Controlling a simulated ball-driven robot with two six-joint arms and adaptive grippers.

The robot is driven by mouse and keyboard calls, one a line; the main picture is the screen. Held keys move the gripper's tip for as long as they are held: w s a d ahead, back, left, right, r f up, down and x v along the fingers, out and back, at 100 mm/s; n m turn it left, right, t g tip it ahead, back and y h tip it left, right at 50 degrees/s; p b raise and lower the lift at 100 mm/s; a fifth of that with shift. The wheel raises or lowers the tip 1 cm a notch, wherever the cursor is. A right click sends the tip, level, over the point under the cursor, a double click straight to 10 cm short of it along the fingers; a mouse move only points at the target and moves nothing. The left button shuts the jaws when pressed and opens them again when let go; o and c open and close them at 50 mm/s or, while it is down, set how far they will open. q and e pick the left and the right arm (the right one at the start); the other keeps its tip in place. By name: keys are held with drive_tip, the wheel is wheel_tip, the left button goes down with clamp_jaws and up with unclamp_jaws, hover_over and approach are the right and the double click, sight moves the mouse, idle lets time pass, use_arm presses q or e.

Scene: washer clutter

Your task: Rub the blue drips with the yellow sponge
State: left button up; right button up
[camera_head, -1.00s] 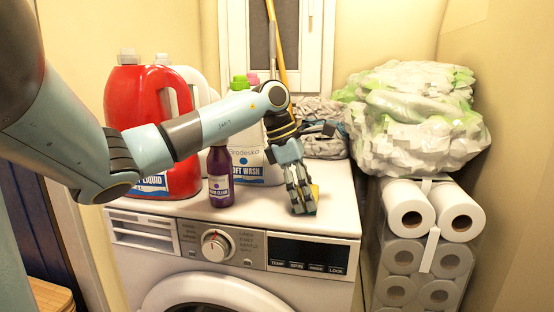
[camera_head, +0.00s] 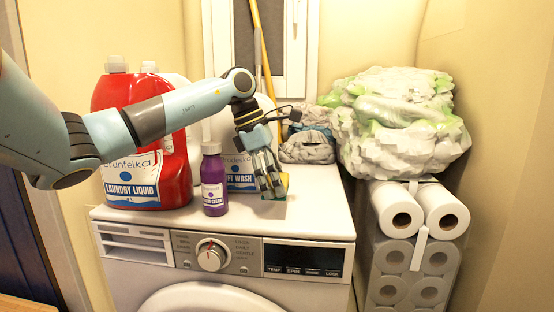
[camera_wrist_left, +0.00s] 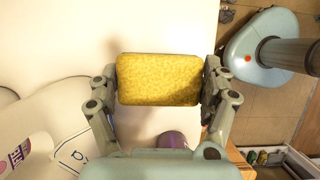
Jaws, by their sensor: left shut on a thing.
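My left gripper (camera_head: 271,190) is over the right part of the washer's white top (camera_head: 315,215), fingers pointing down. It is shut on the yellow sponge (camera_head: 285,181), which has a green underside. In the left wrist view the sponge (camera_wrist_left: 158,80) spans between the two fingers of the gripper (camera_wrist_left: 160,88). I cannot tell whether the sponge touches the top. I make out no blue drips in either view; the sponge and gripper hide part of the surface. My right gripper is not in view.
A purple bottle (camera_head: 214,182) stands left of the gripper, near a red laundry jug (camera_head: 172,165) and a white soft-wash jug (camera_head: 240,170). Crumpled cloths (camera_head: 308,148) lie behind. Paper rolls (camera_head: 398,210) and a plastic-wrapped pile (camera_head: 400,120) stand right. The top's front right is clear.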

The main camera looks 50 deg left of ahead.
use_arm(q)
drive_tip(key=shift+r+p, duration=0.75)
drive_tip(key=shift+r, duration=1.1)
